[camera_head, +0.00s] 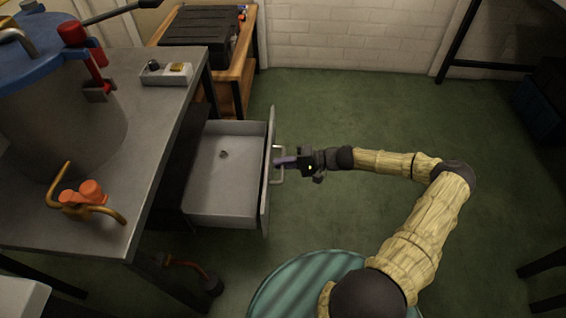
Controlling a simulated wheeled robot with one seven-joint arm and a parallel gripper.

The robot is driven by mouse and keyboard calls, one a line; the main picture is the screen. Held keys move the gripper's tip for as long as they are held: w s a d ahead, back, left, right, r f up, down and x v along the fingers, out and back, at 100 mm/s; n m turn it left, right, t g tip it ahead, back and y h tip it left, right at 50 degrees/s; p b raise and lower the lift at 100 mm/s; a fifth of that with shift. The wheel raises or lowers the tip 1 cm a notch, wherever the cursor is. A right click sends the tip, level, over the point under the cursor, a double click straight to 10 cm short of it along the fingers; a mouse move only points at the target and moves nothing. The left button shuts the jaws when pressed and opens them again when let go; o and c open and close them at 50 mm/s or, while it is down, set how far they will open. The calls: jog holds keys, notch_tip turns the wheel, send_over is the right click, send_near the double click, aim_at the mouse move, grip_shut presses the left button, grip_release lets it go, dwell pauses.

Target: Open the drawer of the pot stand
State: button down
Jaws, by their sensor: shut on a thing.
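The drawer (240,172) of the pot stand (150,150) is pulled out to the right from under the grey top. Its light grey inside shows, with a small dark round spot on its floor. The drawer's front panel (268,150) stands upright at the right end, with a pale bar handle (279,178) on its outer face. My gripper (284,162) is at the handle, reaching in from the right, and is shut on it. The fingertips are small and partly hide the handle.
A large pot (65,110) with a blue rim and red clamps stands on the pot stand. An orange valve (90,192) and a small tray (166,73) are there too. A wooden table (238,72) with a black case stands behind.

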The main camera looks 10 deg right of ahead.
jog(key=c, duration=1.6)
grip_release()
jog(key=shift+s, duration=0.1)
jog(key=shift+o, duration=0.2)
jog(key=p+v, duration=0.5)
jog(key=v, duration=1.2)
jog(key=shift+d, duration=0.15)
